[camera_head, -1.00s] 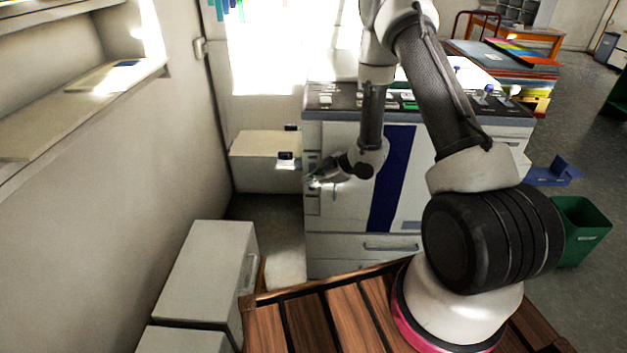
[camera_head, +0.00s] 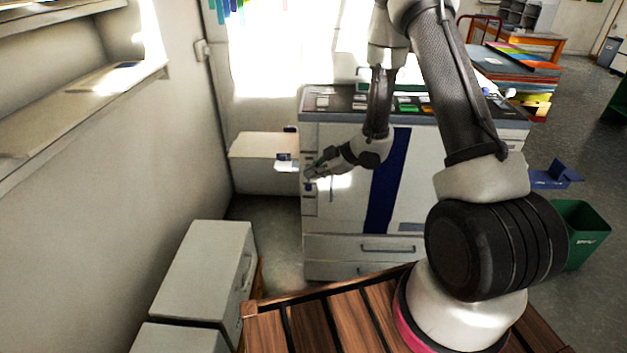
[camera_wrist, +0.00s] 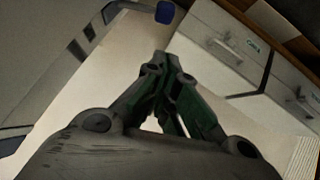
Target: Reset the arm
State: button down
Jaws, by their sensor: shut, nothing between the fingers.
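My gripper (camera_head: 312,172) hangs in front of the left part of the white and blue machine (camera_head: 345,215), with its fingers pointing left. In the wrist view my gripper (camera_wrist: 165,60) is shut, its green-sided fingers meeting at the tips with nothing between them. My arm rises from its base at the lower right, bends at the top and comes down to the wrist. The head view does not show whether the fingertips touch the machine.
Grey cabinets (camera_head: 205,270) stand at the lower left by the wall. A pale box-like unit (camera_head: 262,160) stands left of the machine. A green bin (camera_head: 585,235) and a blue item (camera_head: 555,175) are at the right. Floor shows between the cabinets and the machine.

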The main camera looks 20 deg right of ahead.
jog(key=s+v, duration=0.1)
jog(key=v, duration=0.7)
jog(key=s+d+f+m+g+h, duration=0.1)
jog(key=s+d+f+m+h, duration=0.15)
jog(key=d, duration=0.35)
jog(key=s+d+f+m+g+h, duration=0.2)
jog(key=s+d+m+h, duration=0.15)
jog(key=d, duration=0.35)
jog(key=s+d+r+m+g+h, duration=0.1)
jog(key=s+d+r+m+h, duration=0.25)
jog(key=d+r, duration=0.2)
jog(key=s+a+r+m+t+y, duration=0.1)
jog(key=s+a+r+m, duration=0.2)
jog(key=s+r, duration=0.6)
jog(key=s+a+r+m+t, duration=0.1)
jog(key=s+a+r+m, duration=0.2)
jog(key=s+r, duration=0.7)
notch_tip(320, 180, up, 8)
jog(key=shift+s+a+f+t+y, duration=0.15)
jog(key=shift+a+t+y, duration=0.25)
jog(key=shift+a, duration=0.8)
